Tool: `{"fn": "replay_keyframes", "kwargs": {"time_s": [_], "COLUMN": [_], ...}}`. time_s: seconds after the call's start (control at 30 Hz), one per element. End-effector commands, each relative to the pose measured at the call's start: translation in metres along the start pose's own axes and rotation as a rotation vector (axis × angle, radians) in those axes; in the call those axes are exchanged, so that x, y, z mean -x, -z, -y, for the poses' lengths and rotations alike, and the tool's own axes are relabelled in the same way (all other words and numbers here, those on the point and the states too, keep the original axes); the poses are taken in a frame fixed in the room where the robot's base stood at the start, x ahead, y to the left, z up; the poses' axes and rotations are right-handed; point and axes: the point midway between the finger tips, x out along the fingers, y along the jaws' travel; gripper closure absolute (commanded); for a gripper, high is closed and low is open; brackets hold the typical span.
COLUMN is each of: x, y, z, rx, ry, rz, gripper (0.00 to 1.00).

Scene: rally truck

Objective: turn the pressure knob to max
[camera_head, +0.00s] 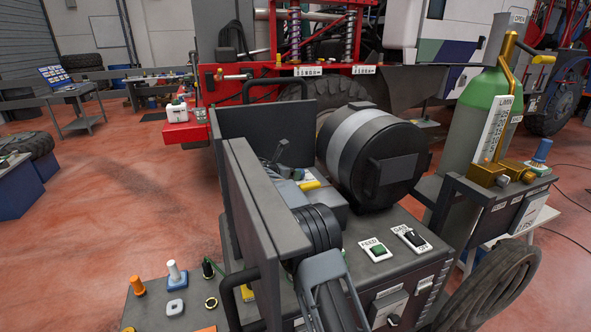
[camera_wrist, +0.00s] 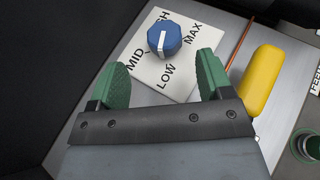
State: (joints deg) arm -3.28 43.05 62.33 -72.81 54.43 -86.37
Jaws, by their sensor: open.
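The blue pressure knob (camera_wrist: 164,39) sits on a white label plate (camera_wrist: 178,82) marked MID, LOW and MAX, with a fourth word partly hidden behind the knob. Which mark the knob points at is not clear. My gripper (camera_wrist: 164,68) is open and empty, its green pads spread either side of the plate's lower part. The knob lies just beyond the fingertips, roughly centred between them, and is not gripped. In the head view my arm reaches into the open dark machine housing (camera_head: 265,122), and the knob is hidden there.
A yellow rounded part (camera_wrist: 261,80) lies close right of my gripper, with a thin orange rod beside it. In the head view a large black spool (camera_head: 394,180), a FEED switch (camera_head: 376,252) and a green gas cylinder (camera_head: 478,120) stand to the right.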

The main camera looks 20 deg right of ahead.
Motion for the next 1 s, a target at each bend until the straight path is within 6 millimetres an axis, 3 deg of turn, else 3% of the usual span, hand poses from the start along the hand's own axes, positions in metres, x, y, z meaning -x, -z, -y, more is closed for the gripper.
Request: {"fn": "replay_keyframes", "kwargs": {"time_s": [0.3, 0.5, 0.93, 1.0], "x": [-0.048, -0.067, -0.073, -0.073], "y": [-0.002, -0.001, 0.000, 0.000], "z": [0.006, 0.005, 0.004, 0.004], "rx": [0.002, 0.003, 0.003, 0.003], "ry": [0.022, 0.019, 0.015, 0.015], "rz": [0.004, 0.004, 0.004, 0.004], "gripper": [0.27, 0.27, 0.27, 0.34]}}
